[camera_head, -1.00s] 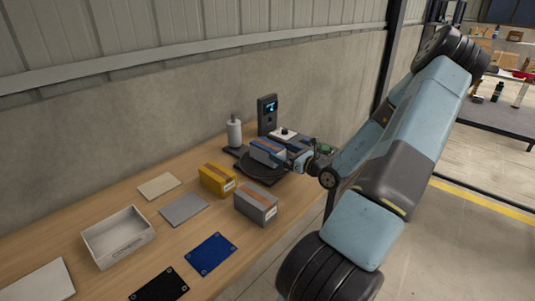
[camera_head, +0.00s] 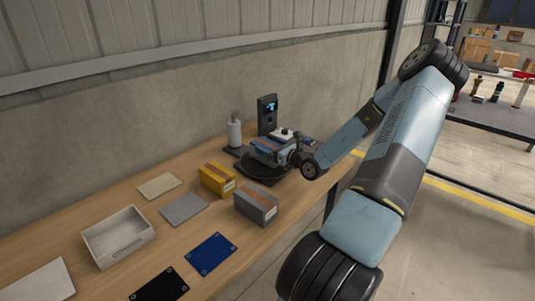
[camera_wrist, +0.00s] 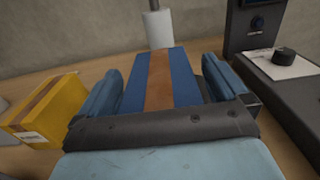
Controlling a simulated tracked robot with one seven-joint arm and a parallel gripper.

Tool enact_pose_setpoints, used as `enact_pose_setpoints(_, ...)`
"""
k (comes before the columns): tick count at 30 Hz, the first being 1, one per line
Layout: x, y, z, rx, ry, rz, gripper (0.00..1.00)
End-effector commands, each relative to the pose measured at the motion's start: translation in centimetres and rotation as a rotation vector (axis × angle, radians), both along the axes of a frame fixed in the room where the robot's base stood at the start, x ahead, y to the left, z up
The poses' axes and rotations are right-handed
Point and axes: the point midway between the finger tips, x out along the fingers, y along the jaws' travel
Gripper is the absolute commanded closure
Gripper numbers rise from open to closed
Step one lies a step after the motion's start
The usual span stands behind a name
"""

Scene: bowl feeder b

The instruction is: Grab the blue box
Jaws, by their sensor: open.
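The blue box (camera_wrist: 183,80) has a brown tape strip along its top and lies between the two fingers of my gripper (camera_wrist: 163,88) in the wrist view. The fingers stand on its left and right sides, and a gap shows beside the box at the right finger. My gripper is open around the box. The lower sides of the box are hidden.
A yellow box (camera_head: 217,180) and a grey box (camera_head: 256,204) stand nearby on the wooden table. An open tray (camera_head: 118,237) and several flat mats lie toward the left.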

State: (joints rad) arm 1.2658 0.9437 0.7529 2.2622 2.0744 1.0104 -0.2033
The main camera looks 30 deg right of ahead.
Motion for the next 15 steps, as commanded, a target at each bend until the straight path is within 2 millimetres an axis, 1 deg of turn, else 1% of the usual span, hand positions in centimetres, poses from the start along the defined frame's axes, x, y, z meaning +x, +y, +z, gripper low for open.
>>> enact_pose_setpoints(1, -0.01, 0.00, 0.00, 0.000, 0.000, 0.000, 0.03)
enact_pose_setpoints(2, -0.02, -0.01, 0.00, 0.000, 0.000, 0.000, 0.06)
enact_pose_setpoints(15, -0.03, -0.04, 0.00, 0.000, 0.000, -0.001, 0.48)
